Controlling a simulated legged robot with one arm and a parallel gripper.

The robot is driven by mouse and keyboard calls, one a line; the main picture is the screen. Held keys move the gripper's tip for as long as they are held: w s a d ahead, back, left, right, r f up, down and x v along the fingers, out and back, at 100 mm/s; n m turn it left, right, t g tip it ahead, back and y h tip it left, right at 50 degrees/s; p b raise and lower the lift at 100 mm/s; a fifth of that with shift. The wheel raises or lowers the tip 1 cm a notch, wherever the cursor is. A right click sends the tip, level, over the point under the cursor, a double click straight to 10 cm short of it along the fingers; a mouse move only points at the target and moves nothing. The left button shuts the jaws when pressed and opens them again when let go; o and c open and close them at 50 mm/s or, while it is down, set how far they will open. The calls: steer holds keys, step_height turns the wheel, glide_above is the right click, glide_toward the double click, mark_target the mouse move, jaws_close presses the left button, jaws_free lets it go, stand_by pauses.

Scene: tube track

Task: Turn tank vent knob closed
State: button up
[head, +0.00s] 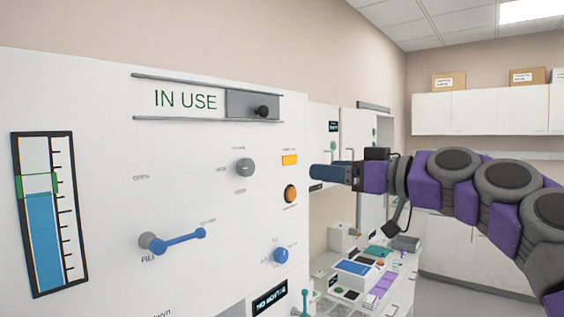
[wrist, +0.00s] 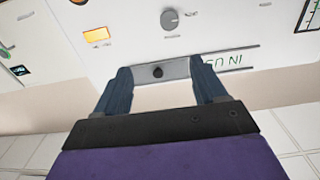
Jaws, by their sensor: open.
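A grey round knob (head: 245,167) sits on the white panel (head: 100,120), with small labels above and below it that are too small to read. It also shows in the wrist view (wrist: 169,20), near the top. A smaller blue knob (head: 281,255) sits lower right on the panel; its label is unreadable too, so I cannot tell for certain which is the vent knob. My gripper (head: 314,171) is to the right of the grey knob, apart from it. In the wrist view my gripper (wrist: 161,66) has its fingers spread with nothing held between them.
A blue lever (head: 180,240) is on the panel near a "FILL" label. A blue level gauge (head: 42,215) is at left. An "IN USE" sign (head: 185,100) has a grey slider (head: 253,105). An orange button (head: 291,193) lies near the gripper. A cluttered bench (head: 370,275) stands behind.

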glide_toward(249, 167)
steer(key=s, duration=0.1)
steer(key=p+x, duration=0.2)
steer(key=x, duration=0.8)
steer(key=shift+a+f+p, duration=0.1)
steer(key=shift+a+p, duration=0.2)
steer(key=shift+a, duration=0.15)
steer(key=d, duration=0.3)
steer(key=shift+w+r, duration=0.2)
steer(key=shift+w, duration=0.05)
steer(key=shift+s+d, duration=0.1)
steer(key=shift+d, duration=0.25)
steer(key=shift+c, duration=0.7)
steer(key=shift+s+a, duration=0.1)
steer(key=shift+a, duration=0.15)
steer(key=shift+c, duration=0.8)
steer(key=shift+a+f, duration=0.1)
steer(key=shift+a, duration=0.8)
steer(key=shift+c, duration=1.4)
steer(key=shift+w+a, duration=0.1)
steer(key=shift+w, duration=0.1)
steer(key=c, duration=0.3)
steer(key=shift+d, duration=0.2)
steer(key=shift+c, duration=0.9)
